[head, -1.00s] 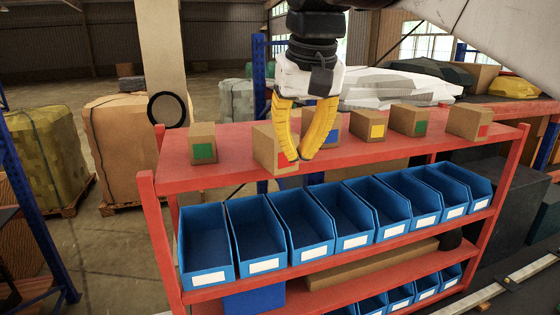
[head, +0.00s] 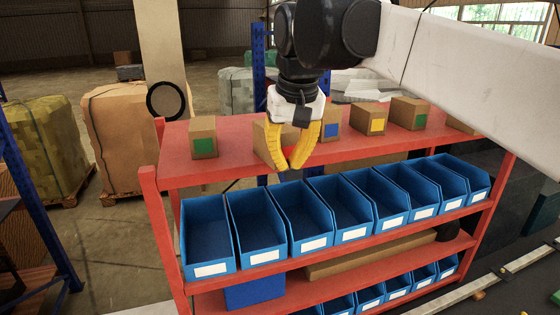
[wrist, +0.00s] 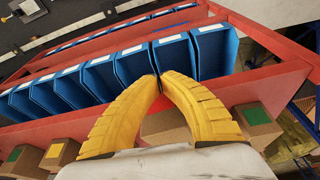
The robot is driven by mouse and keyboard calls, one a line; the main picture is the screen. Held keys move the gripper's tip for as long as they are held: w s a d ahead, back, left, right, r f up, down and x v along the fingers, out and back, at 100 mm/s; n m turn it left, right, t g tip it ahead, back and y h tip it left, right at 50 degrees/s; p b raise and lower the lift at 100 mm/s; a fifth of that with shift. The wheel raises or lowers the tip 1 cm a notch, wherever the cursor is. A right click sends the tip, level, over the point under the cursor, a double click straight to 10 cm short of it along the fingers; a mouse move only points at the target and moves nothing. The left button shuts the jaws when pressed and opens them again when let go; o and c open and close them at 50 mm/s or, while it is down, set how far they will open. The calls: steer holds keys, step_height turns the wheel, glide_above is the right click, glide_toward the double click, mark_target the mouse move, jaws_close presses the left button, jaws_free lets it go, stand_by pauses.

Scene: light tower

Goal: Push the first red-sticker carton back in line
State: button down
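The first red-sticker carton (head: 262,142) stands on the top shelf near its front edge, forward of the neighbouring cartons. My gripper (head: 291,168) hangs in front of it and hides much of its front face and sticker. The yellow fingers bow outward and their tips come together, with nothing seen held between the tips. In the wrist view, the gripper (wrist: 158,84) points toward the bins, and the carton (wrist: 168,131) shows through the gap between the fingers, with red near it. I cannot tell whether the fingers touch the carton.
A green-sticker carton (head: 203,137) stands to the left. Blue-sticker (head: 331,123), yellow-sticker (head: 368,119) and another green-sticker carton (head: 410,112) stand to the right. Another carton (head: 462,125) is mostly behind my arm. Blue bins (head: 209,238) line the shelf below the red top shelf (head: 235,165).

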steer(key=w+p, duration=0.1)
steer(key=w, duration=0.2)
steer(key=w+a+p, duration=0.1)
steer(key=w, duration=0.3)
steer(key=w+a, duration=0.1)
steer(key=w, duration=0.2)
steer(key=shift+w+p, duration=0.25)
steer(key=shift+p, duration=0.15)
steer(key=shift+s, duration=0.1)
